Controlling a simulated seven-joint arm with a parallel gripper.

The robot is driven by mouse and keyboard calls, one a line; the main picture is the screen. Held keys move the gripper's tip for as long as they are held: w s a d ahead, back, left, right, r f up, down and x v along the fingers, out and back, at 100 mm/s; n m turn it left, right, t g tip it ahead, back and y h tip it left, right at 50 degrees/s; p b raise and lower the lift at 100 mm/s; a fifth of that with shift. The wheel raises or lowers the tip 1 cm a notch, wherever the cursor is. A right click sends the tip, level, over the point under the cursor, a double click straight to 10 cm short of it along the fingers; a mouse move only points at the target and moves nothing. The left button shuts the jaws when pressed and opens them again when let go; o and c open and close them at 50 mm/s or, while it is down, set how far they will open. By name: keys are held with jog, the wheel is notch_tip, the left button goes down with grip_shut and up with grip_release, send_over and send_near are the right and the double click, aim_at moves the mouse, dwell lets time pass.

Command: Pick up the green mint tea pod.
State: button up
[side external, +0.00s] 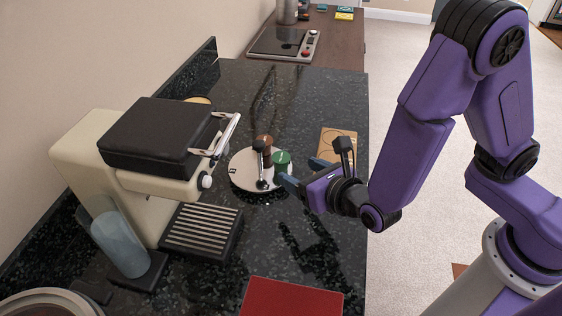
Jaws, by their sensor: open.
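The green mint tea pod (282,159) stands on the right side of a round white plate (243,180) on the dark counter. A brown pod (264,142) is behind it and a black piece with a thin stem (261,165) is to its left. My gripper (304,174) comes in from the right with its blue fingers open, just right of the green pod. The nearer finger shows by the plate's right edge; the farther one is partly hidden. I cannot tell whether either finger touches the pod. Nothing shows between the fingers.
A cream coffee machine (150,160) with a drip grate (203,230) stands left of the plate. A wooden board (338,143) lies behind my gripper, and a red mat (291,298) lies at the front. The counter behind the plate is clear up to a cooktop (284,44).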

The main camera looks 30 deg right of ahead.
aim_at(286, 163)
jog(key=x, duration=0.3)
jog(key=shift+d+x, duration=0.2)
jog(key=shift+x, duration=1.1)
jog(key=shift+d+x, duration=0.15)
jog(key=shift+x, duration=1.15)
jog(key=c, duration=1.1)
